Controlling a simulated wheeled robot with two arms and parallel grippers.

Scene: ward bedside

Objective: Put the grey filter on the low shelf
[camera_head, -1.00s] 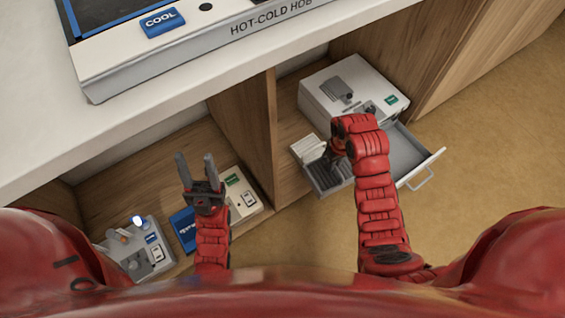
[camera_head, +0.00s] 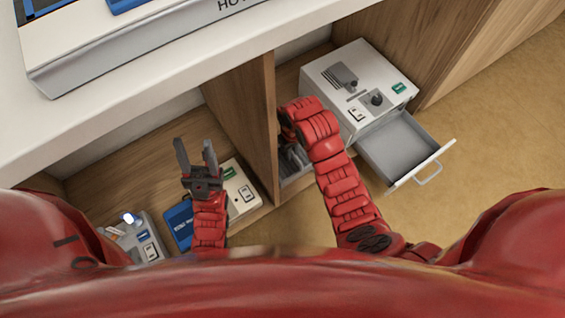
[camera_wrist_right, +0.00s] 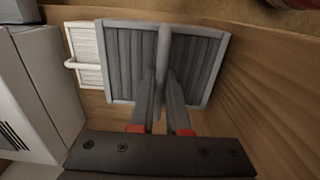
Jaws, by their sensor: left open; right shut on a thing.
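The grey filter (camera_wrist_right: 190,60), a slatted panel with a bar handle, fills the middle of the right wrist view. My right gripper (camera_wrist_right: 161,110) is shut on its bar handle. In the head view my right gripper (camera_head: 292,150) is low in the right compartment, close to the wooden divider, and my arm hides most of the filter. I cannot tell whether the filter touches the wood beneath. The low wooden shelf (camera_head: 130,175) shows left of the divider. My left gripper (camera_head: 198,165) is open and empty above it.
A white slatted panel (camera_wrist_right: 88,42) lies left of the grey filter. A white machine (camera_head: 340,75) with an open, empty drawer (camera_head: 400,150) stands right. The divider (camera_head: 245,110) is close to my right gripper. Boxes (camera_head: 240,195) stand near my left gripper. The counter overhangs above.

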